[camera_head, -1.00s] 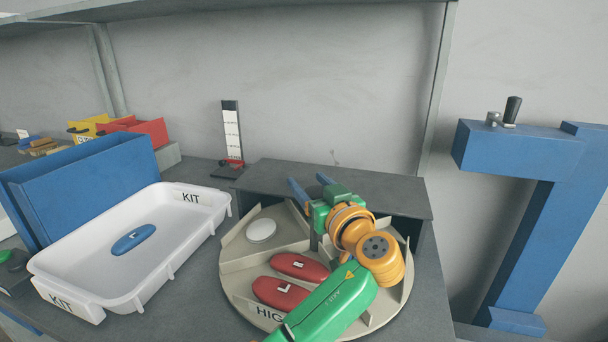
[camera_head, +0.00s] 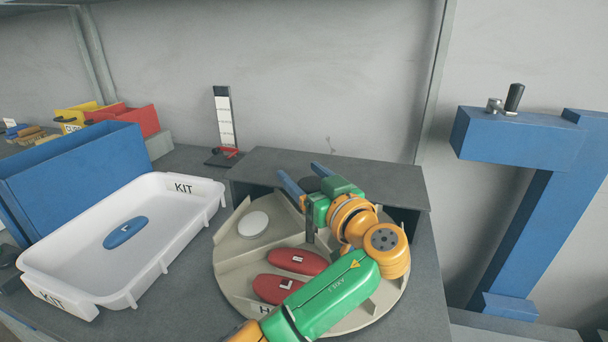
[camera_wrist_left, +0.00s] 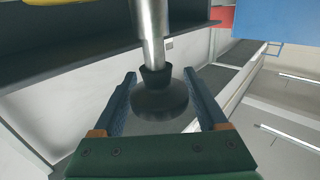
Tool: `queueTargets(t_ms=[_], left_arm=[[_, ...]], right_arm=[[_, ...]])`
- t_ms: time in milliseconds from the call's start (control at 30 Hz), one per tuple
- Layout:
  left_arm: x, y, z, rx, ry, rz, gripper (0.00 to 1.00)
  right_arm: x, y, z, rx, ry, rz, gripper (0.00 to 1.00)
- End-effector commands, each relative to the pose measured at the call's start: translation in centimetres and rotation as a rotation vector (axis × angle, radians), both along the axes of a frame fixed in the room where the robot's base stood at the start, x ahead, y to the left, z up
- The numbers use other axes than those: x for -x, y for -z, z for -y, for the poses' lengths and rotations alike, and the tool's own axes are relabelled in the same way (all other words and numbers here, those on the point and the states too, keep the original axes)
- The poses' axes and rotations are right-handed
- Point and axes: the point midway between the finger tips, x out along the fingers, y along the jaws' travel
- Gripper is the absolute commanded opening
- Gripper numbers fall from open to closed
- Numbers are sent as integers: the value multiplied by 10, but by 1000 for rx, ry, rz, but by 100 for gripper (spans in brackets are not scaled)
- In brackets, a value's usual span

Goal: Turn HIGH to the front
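The round beige carousel (camera_head: 235,270) stands on the grey bench, divided by low walls. One front compartment holds two red insoles, marked R (camera_head: 298,261) and L (camera_head: 277,289). A label starting with H (camera_head: 265,310) shows on its front edge, partly covered by my left arm. A pale disc (camera_head: 253,224) lies in the back left compartment. My left gripper (camera_head: 306,178) is over the carousel's back part, fingers apart. A black knob on a metal post (camera_wrist_left: 158,98) is between its fingers in the left wrist view; I cannot tell whether they touch it. My right gripper is not in view.
A white KIT tray (camera_head: 196,205) with a blue insole (camera_head: 125,232) is at the left, before a blue bin (camera_head: 75,175). A grey cover (camera_head: 390,185) overhangs the carousel's back. A scale post (camera_head: 223,120) stands behind. A blue frame (camera_head: 520,140) is at the right.

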Motion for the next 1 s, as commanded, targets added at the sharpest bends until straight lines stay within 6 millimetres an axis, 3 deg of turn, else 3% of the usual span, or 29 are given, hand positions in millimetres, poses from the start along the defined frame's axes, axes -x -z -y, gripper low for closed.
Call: queueTargets(t_ms=[367,700,1000], left_arm=[[2,0,2,1,1,2,92],[46,-4,32,1,3,4,92],[59,0,39,-1,-2,1,92]], right_arm=[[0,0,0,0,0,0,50],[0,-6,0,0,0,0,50],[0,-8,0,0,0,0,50]])
